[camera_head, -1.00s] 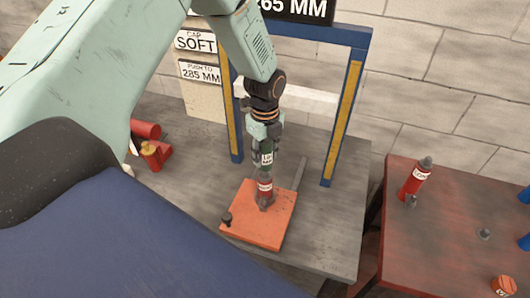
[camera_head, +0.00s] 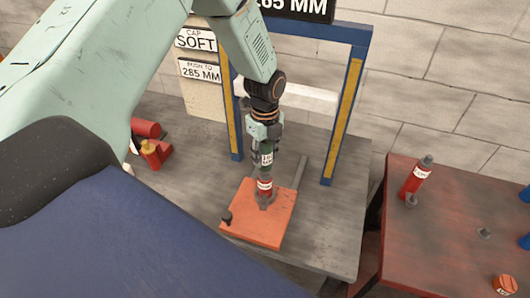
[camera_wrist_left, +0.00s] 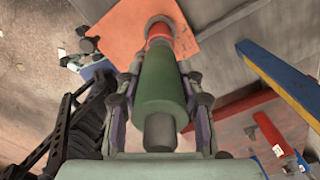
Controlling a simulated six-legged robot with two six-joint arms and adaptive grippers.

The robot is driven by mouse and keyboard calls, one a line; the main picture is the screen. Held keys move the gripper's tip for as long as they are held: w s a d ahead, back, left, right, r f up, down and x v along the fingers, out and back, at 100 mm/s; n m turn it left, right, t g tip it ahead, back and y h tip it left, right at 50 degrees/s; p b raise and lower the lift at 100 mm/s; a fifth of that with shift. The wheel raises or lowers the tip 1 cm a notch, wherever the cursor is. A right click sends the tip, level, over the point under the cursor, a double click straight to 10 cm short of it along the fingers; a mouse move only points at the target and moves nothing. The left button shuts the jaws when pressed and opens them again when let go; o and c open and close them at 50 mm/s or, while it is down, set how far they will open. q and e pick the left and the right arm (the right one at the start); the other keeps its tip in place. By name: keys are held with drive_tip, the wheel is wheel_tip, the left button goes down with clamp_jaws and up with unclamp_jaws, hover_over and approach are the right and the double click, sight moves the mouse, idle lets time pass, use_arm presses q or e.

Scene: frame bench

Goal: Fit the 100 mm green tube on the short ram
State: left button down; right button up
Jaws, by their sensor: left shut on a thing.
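The green tube (camera_head: 267,154), with a white label, stands about upright in my left gripper (camera_head: 265,142), whose jaws are shut on it. Directly below it is a short red cylinder with a white label, which looks like the short ram (camera_head: 265,187), upright on an orange plate (camera_head: 245,222). In the left wrist view the green tube (camera_wrist_left: 159,82) lies between the jaws (camera_wrist_left: 160,105), in line with the red cylinder (camera_wrist_left: 159,33). I cannot tell whether the tube is around it or only touching its top. My right gripper is not in view.
A blue frame with yellow strips (camera_head: 345,115) stands behind the plate on the grey bench (camera_head: 335,235). Red parts (camera_head: 150,145) lie at the left. A red table (camera_head: 450,240) at the right carries another red cylinder (camera_head: 416,177). The bench right of the plate is clear.

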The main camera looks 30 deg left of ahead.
sight(265, 162)
use_arm(q)
drive_tip(key=shift+f+b, duration=1.15)
drive_tip(key=shift+f, duration=0.5)
drive_tip(key=c, duration=0.8)
unclamp_jaws()
drive_tip(key=shift+o, duration=0.2)
wheel_tip(265, 162, up, 12)
drive_tip(key=shift+r, duration=0.1)
